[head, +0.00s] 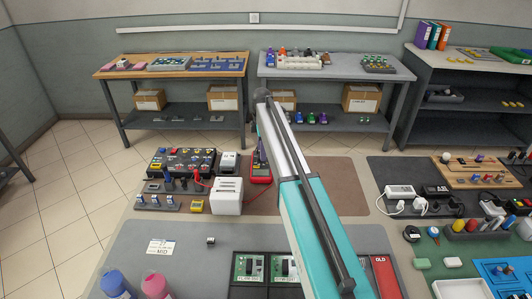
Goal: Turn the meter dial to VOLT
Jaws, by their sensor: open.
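A red multimeter (261,179) lies on the bench just left of my arm. Its dark face shows, but its dial and markings are too small to read, so I cannot tell where the dial points. A red lead runs near it from the left. My arm reaches from the bottom right up past the meter's right side. I cannot make out my gripper or its fingers; the end of the arm is hidden behind the arm itself or too small to tell.
A white box-shaped device (228,196) stands left of the meter. A dark panel with coloured parts (183,161) lies farther left. Brown mat (335,182) is clear right of my arm. Green circuit boards (248,268) lie in front. A wooden bench (172,58) stands behind.

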